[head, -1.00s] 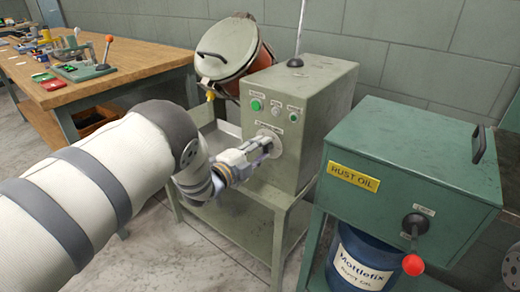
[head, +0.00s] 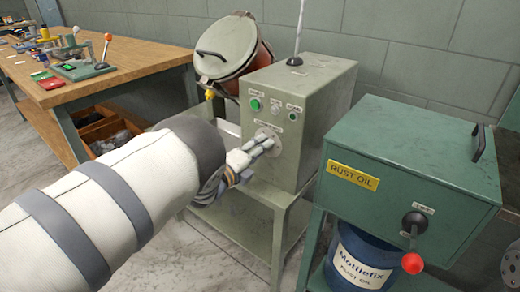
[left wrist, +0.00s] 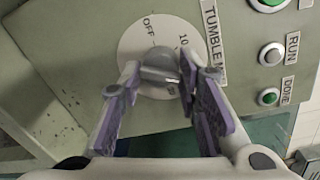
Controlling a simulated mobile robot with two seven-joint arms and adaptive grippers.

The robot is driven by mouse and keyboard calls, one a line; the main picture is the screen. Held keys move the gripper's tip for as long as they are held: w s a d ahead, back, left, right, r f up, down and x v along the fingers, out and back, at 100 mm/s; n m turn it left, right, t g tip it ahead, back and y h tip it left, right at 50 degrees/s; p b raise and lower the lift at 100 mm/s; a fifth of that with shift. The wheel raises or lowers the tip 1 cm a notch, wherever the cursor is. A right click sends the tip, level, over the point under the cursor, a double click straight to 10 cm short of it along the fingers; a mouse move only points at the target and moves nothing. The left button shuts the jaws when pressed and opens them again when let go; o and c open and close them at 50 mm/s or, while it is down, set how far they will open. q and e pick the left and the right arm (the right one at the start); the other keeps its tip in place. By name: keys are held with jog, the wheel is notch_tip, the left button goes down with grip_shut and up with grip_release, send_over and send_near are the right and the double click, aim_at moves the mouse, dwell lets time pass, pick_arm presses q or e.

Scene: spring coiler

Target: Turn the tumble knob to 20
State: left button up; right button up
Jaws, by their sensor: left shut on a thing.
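The tumble knob (left wrist: 158,66) is a grey grip on a round white dial (left wrist: 135,42), seen close in the left wrist view. The dial shows OFF at its upper left and 10 to its right; a mark near the knob's lower edge is partly hidden and hard to read. My left gripper (left wrist: 160,72) is shut on the knob, one finger on each side. In the head view, my left gripper (head: 266,146) reaches the front of the green machine box (head: 310,100) and covers most of the dial. My right gripper is not in view.
Buttons (left wrist: 270,54) marked RUN and DONE sit beside the dial. A lidded drum (head: 225,50) is behind the box. A green rust oil cabinet (head: 410,160) with a red-knobbed lever (head: 412,262) stands at right, a wooden bench (head: 130,62) at left.

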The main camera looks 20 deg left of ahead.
pick_arm(q)
jog(key=shift+r, duration=0.25)
jog(key=o, duration=0.9)
jog(key=shift+o, duration=1.1)
jog(key=shift+f, duration=0.15)
jog(key=v, duration=1.2)
